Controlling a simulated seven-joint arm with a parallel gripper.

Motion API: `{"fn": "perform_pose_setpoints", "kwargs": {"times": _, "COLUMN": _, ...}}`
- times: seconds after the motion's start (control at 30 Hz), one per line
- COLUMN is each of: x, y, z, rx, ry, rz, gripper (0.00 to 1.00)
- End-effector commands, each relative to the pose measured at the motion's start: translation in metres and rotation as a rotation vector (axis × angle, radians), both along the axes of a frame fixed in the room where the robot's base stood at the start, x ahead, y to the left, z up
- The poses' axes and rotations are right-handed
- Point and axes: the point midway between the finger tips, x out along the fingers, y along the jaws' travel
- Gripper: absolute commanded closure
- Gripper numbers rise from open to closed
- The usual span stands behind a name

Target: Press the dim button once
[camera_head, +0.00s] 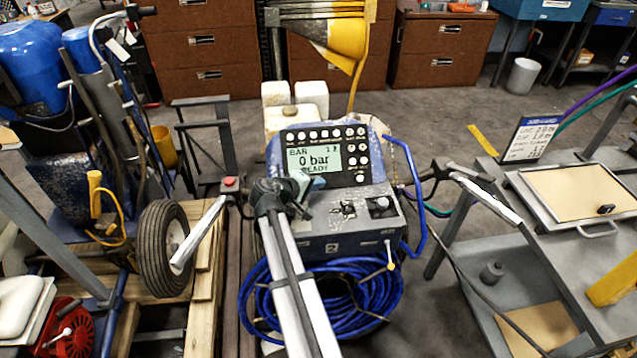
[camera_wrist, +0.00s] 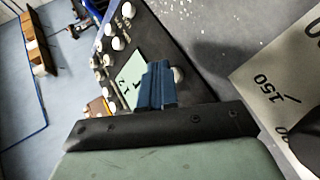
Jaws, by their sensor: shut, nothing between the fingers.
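The control panel (camera_head: 348,178) of the line striper stands in the middle of the head view. Its lit green display (camera_head: 314,160) reads "0 bar" and "READY". White round buttons (camera_head: 360,162) run along the top and right of the display; their labels are too small for me to tell which is dim. My gripper (camera_head: 313,182) is at the display's lower edge and covers part of it. In the wrist view its blue fingers (camera_wrist: 158,85) are together and empty, over the panel beside the display (camera_wrist: 131,80). White buttons (camera_wrist: 117,43) show beyond them. Contact cannot be told.
A pale round part (camera_wrist: 179,75) is just right of the fingers. A dial plate (camera_wrist: 270,85) marked 150 lies further right. A blue hose coil (camera_head: 375,290) hangs below the panel. A handlebar grip with a red button (camera_head: 230,182) is to the left.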

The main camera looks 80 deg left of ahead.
Motion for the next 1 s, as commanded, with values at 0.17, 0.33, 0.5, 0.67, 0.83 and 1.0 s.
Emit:
{"fn": "perform_pose_setpoints", "kwargs": {"times": 0.17, "x": 0.0001, "y": -0.0001, "z": 0.0, "rx": 0.0, "ry": 0.0, "rz": 0.0, "gripper": 1.0}}
{"fn": "perform_pose_setpoints", "kwargs": {"times": 0.33, "x": 0.0001, "y": 0.0007, "z": -0.0006, "rx": 0.0, "ry": 0.0, "rz": 0.0, "gripper": 1.0}}
{"fn": "perform_pose_setpoints", "kwargs": {"times": 0.5, "x": 0.0, "y": 0.0019, "z": -0.0017, "rx": 0.0, "ry": 0.0, "rz": 0.0, "gripper": 1.0}}
{"fn": "perform_pose_setpoints", "kwargs": {"times": 0.67, "x": 0.0, "y": 0.003, "z": -0.0029, "rx": 0.0, "ry": 0.0, "rz": 0.0, "gripper": 1.0}}
{"fn": "perform_pose_setpoints", "kwargs": {"times": 0.83, "x": 0.0, "y": 0.0042, "z": -0.0041, "rx": 0.0, "ry": 0.0, "rz": 0.0, "gripper": 1.0}}
{"fn": "perform_pose_setpoints", "kwargs": {"times": 1.0, "x": 0.0, "y": 0.0054, "z": -0.0053, "rx": 0.0, "ry": 0.0, "rz": 0.0, "gripper": 1.0}}
